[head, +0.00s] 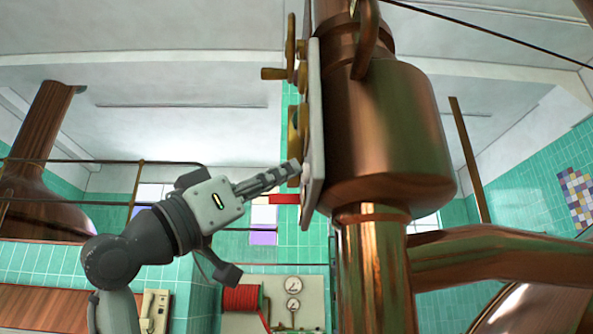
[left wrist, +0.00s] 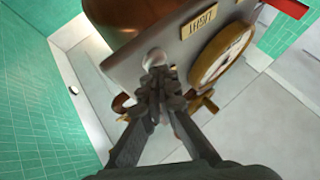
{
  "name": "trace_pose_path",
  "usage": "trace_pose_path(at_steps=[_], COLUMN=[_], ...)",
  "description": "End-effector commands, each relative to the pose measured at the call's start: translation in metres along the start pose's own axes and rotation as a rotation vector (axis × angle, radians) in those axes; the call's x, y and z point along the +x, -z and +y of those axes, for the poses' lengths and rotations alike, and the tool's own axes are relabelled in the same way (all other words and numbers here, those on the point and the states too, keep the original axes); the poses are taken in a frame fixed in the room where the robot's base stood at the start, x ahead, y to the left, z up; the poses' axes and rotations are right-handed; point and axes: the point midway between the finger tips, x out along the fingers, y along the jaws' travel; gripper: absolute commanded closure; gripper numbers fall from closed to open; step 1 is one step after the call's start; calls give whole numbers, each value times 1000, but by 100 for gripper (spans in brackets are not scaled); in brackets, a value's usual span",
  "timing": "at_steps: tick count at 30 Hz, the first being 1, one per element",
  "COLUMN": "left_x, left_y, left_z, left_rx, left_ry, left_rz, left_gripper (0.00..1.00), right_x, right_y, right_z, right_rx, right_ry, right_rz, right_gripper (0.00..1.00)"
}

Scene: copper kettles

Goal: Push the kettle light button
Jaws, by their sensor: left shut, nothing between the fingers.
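The kettle's grey control panel (head: 314,130) shows nearly edge-on in the head view, fixed to the left side of a copper cylinder (head: 400,130). In the left wrist view the panel (left wrist: 165,40) bears a brass label plate (left wrist: 199,21), its lettering upside down and seemingly reading LIGHT. A pale round button (left wrist: 155,58) sits on the panel below the plate, partly hidden by my fingertips. My left gripper (head: 294,167) is shut and empty, its tips pointing at the panel's lower part. It also shows in the left wrist view (left wrist: 159,75), tips at the button; I cannot tell whether they touch.
A brass-rimmed gauge (left wrist: 223,54) sits beside the button on the panel. Brass valve handles (head: 275,73) stick out above, and a red lever (head: 285,198) lies close below my fingers. A thick copper pipe (head: 375,270) runs down under the cylinder.

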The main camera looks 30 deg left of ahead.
Motion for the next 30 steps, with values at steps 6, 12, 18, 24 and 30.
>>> trace_pose_path(at_steps=[6, 12, 18, 24, 30], left_x=[-15, -29, -40, -41, -41], left_y=[8, 20, 28, 30, 30], left_z=[-11, -21, -29, -30, -30], left_rx=[1, 1, 1, 0, 0], left_ry=[3, 3, 3, 1, 2], left_rz=[-4, 0, 1, 1, 2], left_gripper=[100, 100, 100, 100, 100], right_x=[4, 8, 11, 11, 11], right_y=[-2, -3, -4, -4, -4], right_z=[-1, -1, -2, -2, -2], right_rx=[-1, -1, -1, -1, -1], right_ry=[0, -1, -1, -1, -1], right_rz=[-2, -3, -3, -3, -3], right_gripper=[60, 60, 60, 60, 60])
